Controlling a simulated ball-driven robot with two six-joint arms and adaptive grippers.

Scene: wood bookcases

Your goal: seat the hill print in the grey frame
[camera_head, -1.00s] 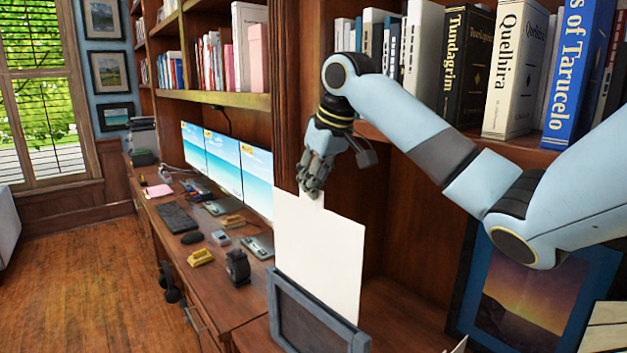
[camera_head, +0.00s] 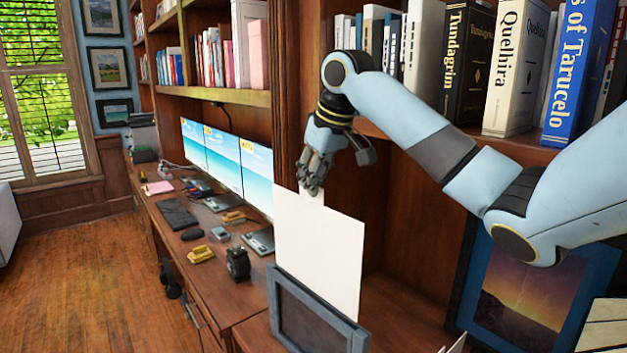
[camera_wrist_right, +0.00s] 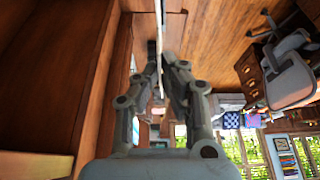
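The hill print (camera_head: 318,252) is an upright sheet with its plain pale back toward my head camera; no picture shows. My right gripper (camera_head: 312,190) is shut on the tab at its top edge. In the right wrist view the fingers (camera_wrist_right: 166,62) close on the thin sheet, seen nearly edge-on. The grey frame (camera_head: 359,340) stands upright below, dark inside its border. The print's lower end passes out of sight at the frame's top bar; I cannot tell whether it is in the frame or behind it. My left gripper is not in view.
A bookshelf with books (camera_head: 515,70) is behind and above my right arm. A dark blue framed sunset picture (camera_head: 522,290) leans at right. The long desk (camera_head: 215,280) at left holds monitors (camera_head: 222,160), a keyboard (camera_head: 178,215) and small items. A wooden upright stands just behind the gripper.

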